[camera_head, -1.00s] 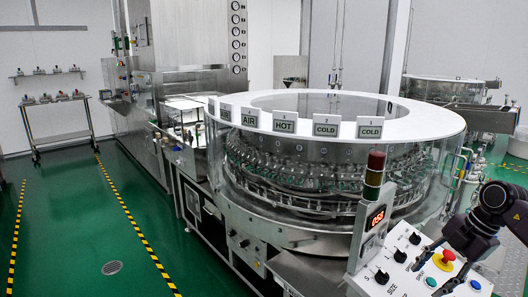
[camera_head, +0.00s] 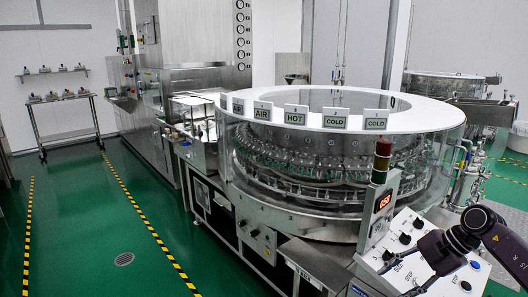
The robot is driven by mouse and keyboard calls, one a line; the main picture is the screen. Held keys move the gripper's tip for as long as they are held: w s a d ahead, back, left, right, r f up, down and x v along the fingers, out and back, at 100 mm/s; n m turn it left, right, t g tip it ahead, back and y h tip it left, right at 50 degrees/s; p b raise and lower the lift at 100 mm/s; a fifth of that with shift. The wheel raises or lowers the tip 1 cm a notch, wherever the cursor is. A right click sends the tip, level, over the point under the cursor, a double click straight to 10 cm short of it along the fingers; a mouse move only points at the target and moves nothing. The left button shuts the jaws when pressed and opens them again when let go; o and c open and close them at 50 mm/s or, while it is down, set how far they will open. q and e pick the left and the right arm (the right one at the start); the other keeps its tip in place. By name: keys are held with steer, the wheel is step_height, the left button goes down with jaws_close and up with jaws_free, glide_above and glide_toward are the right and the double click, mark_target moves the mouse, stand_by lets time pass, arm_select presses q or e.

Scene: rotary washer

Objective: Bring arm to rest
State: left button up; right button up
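My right arm (camera_head: 496,240) comes in from the lower right edge. Its dark gripper (camera_head: 428,268) is over the control panel (camera_head: 404,224) of the rotary washer (camera_head: 400,180), covering part of the panel's buttons. The red button seen earlier is hidden behind the gripper. Black knobs (camera_head: 405,238) and a blue button (camera_head: 475,265) stay visible. My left gripper is not in view.
A signal lamp (camera_head: 382,160) and a red-digit display (camera_head: 385,201) stand at the panel's upper left. The washer, with clear walls and a white ring top (camera_head: 250,103), fills the middle. Green floor (camera_head: 85,250) is clear at left. A metal trolley (camera_head: 68,132) stands farther back.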

steer(key=w+a+f+m+t+y, duration=0.3)
steer(key=a+f+t+y, duration=0.2)
steer(key=a+f, duration=0.65)
steer(key=s+d+f+m+t+h, duration=0.2)
steer(key=s+f+m+h, duration=0.25)
steer(key=f, duration=0.75)
steer(key=s+d+f+m+t+h, duration=0.15)
steer(key=s+f+m+h, duration=0.35)
steer(key=f, duration=0.6)
steer(key=s+f+m+g+h, duration=0.1)
steer(key=s+f+m+g, duration=0.1)
steer(key=s+f, duration=0.65)
steer(key=s+f+m+g, duration=0.2)
steer(key=s+f, duration=0.3)
steer(key=s, duration=0.7)
steer(key=s+f+m+g+h, duration=0.1)
steer(key=s+f+m+g, duration=0.15)
steer(key=s+f, duration=0.6)
steer(key=s+a+f+g, duration=0.1)
steer(key=s, duration=0.8)
steer(key=s+a+f+m+g, duration=0.1)
steer(key=s+g, duration=0.1)
steer(key=s, duration=0.6)
steer(key=shift+s+a, duration=0.4)
